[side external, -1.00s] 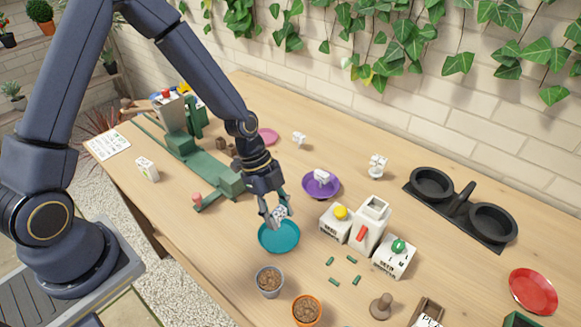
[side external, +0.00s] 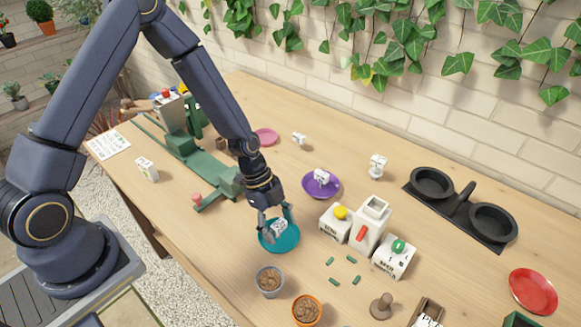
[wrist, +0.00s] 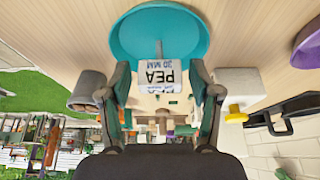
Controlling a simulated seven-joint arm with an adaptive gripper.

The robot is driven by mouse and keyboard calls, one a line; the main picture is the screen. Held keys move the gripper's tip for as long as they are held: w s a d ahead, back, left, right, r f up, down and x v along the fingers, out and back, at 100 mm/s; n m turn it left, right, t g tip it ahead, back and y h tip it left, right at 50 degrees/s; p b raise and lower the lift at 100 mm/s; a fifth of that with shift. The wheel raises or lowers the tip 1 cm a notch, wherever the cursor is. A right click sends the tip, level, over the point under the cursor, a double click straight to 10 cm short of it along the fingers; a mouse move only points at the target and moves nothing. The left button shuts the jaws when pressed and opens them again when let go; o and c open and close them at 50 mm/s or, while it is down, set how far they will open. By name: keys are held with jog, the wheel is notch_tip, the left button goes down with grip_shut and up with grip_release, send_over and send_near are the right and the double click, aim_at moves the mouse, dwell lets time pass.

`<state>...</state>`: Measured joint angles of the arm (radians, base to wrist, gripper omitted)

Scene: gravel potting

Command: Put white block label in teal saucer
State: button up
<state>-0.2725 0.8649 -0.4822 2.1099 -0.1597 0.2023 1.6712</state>
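The white block label (side external: 279,227), with black lettering on its face, sits in the teal saucer (side external: 266,246). In the wrist view the label (wrist: 161,74) reads "PEA" upside down, in front of the saucer's inside (wrist: 128,38). My gripper (side external: 276,214) is low over the saucer, with a finger on either side of the label. In the wrist view the fingers of my gripper (wrist: 160,82) stand wider than the label, with a visible gap at its left. The label's underside is hidden.
A grey pot (side external: 269,280) and an orange pot (side external: 306,309) of brown fill stand in front of the saucer. A purple saucer (side external: 333,190) holds another white label. White boxes (side external: 334,223) stand to the right. A green stand (side external: 200,160) lies behind left.

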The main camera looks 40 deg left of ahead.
jog(key=s+a+r+n+t+y, duration=0.1)
jog(key=s+a+r+n+y, duration=0.3)
jog(key=r, duration=0.6)
jog(key=w+a+r+n+t+h, duration=0.1)
jog(key=a+r, duration=0.4)
jog(key=r, duration=0.4)
jog(key=s+a+r+n+t+y, duration=0.1)
jog(key=s+a+r+n+t, duration=0.2)
jog(key=s+r+n, duration=0.8)
jog(key=shift+s+a+r+n+t, duration=0.3)
jog(key=shift+a+r+n, duration=0.3)
jog(key=shift+n, duration=0.4)
